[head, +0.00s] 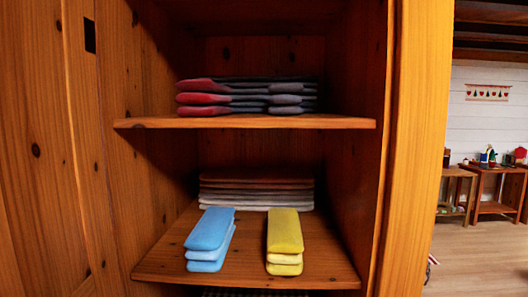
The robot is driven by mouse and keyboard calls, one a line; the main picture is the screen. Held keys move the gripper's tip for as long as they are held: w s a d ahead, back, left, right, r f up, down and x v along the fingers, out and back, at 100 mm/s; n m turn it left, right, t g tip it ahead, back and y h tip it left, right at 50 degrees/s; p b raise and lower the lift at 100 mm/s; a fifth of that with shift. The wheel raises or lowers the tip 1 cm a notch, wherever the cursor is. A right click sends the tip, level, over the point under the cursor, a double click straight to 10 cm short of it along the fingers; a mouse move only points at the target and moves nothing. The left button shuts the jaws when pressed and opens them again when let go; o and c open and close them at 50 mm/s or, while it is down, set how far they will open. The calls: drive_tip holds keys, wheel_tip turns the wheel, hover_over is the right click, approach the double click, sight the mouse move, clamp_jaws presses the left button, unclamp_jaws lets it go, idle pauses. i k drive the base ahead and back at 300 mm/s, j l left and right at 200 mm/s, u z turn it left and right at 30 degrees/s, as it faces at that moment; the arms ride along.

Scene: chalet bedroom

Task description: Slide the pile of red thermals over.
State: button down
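A pile of red folded garments (195,98), which look like the red thermals, lies on the upper shelf (150,123) of an open wooden cupboard, left of the shelf's middle. Its layers are stacked flat, with the front edges near the shelf's front edge. A pile of grey folded garments (290,99) lies close to its right. Darker layers show behind and between the two piles, and shadow hides where one ends and another begins. My gripper is not in view.
The lower shelf (160,265) holds a blue pile (210,231), a yellow pile (284,233) and a wide pale pile with a reddish top (256,190) behind them. Upper-shelf room shows at both ends. Cupboard side walls (410,150) enclose the shelves. Small tables (497,170) stand far right.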

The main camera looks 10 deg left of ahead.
sight(206, 94)
drive_tip(key=u, duration=1.25)
